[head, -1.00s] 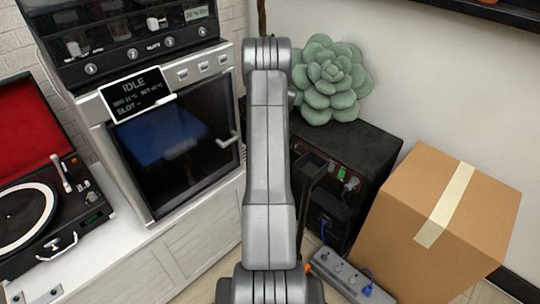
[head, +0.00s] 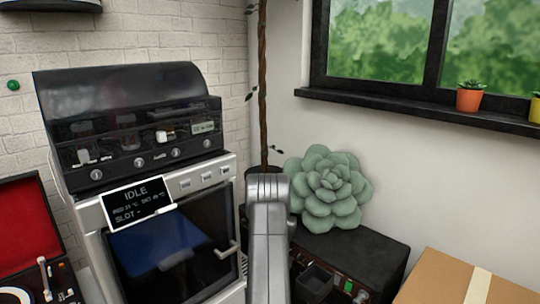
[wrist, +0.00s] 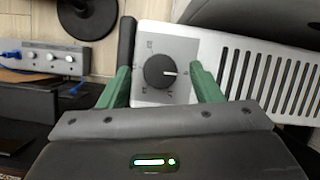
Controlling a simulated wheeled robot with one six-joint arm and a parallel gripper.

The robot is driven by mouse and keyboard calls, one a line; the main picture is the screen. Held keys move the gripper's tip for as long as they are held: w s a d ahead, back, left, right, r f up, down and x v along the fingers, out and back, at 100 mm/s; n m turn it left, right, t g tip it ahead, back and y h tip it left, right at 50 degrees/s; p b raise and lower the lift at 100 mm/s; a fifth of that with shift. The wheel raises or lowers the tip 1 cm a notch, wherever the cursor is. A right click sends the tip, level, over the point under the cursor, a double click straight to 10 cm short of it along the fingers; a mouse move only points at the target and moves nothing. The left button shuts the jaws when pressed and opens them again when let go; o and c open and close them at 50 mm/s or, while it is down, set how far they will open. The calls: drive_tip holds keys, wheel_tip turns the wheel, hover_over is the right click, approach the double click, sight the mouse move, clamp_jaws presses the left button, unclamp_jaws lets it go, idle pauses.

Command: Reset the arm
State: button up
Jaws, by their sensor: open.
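My gripper (wrist: 163,85) shows in the wrist view with its two green fingers spread apart and nothing between them. Behind the gap between the fingers is a light grey panel with a black round knob (wrist: 160,71); I cannot tell whether the fingers touch it. In the head view my grey arm stands upright at the lower middle, and the gripper itself is not visible there.
A machine with a screen reading IDLE (head: 137,203) stands at left. A cardboard box (head: 440,281) is at lower right.

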drive_tip(key=shift+f, duration=0.6)
drive_tip(key=shift+r, duration=0.15)
